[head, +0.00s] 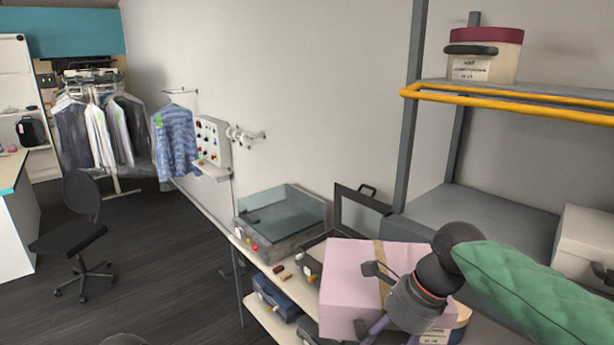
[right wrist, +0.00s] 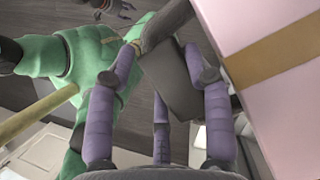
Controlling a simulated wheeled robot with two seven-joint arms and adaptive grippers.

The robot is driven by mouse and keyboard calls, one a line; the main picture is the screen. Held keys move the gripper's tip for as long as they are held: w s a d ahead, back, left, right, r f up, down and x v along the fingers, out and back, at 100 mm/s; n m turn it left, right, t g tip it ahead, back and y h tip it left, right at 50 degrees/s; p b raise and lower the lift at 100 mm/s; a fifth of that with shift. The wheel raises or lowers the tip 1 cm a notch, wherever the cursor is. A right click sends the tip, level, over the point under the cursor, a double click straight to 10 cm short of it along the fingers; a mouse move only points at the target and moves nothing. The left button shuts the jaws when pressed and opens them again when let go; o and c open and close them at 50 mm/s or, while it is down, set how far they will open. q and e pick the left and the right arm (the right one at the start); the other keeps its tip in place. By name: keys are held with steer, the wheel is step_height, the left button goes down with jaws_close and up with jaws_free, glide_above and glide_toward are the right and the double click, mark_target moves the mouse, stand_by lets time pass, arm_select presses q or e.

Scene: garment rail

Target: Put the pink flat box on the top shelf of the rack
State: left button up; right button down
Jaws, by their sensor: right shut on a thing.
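The pink flat box (head: 347,288), with a tan band, is at the lower middle right of the head view, in front of the bench. My right gripper (head: 385,325) is against its near right side. In the right wrist view the purple fingers (right wrist: 160,100) close around a dark grey piece beside the pink box (right wrist: 285,90); the exact contact is partly hidden. The rack (head: 409,110) stands at right; its upper visible shelf (head: 560,93) has a yellow rail and lies above the box. My left gripper (right wrist: 112,8) shows small at the wrist view's top; its jaw state is unclear.
A round box with a maroon lid (head: 484,60) stands on the upper shelf, with bare shelf to its right. A pale case (head: 590,240) sits on the lower shelf (head: 480,212). A clear-walled bin (head: 282,220) stands on the bench.

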steer(key=w+d+f+n+g+h+b, duration=0.1)
steer(key=f+n+b, duration=0.5)
steer(key=f, duration=1.1)
steer(key=w+d+f+n+g+h+b, duration=0.1)
steer(key=f+n+b, duration=0.5)
steer(key=f, duration=1.2)
steer(key=w+d+f+n+g+h+b, duration=0.1)
steer(key=f+n+b, duration=0.5)
steer(key=f, duration=1.1)
steer(key=shift+w+d+f+n+g+h, duration=0.25)
steer(key=shift+d+n+g+h, duration=0.55)
steer(key=shift+n+g, duration=0.35)
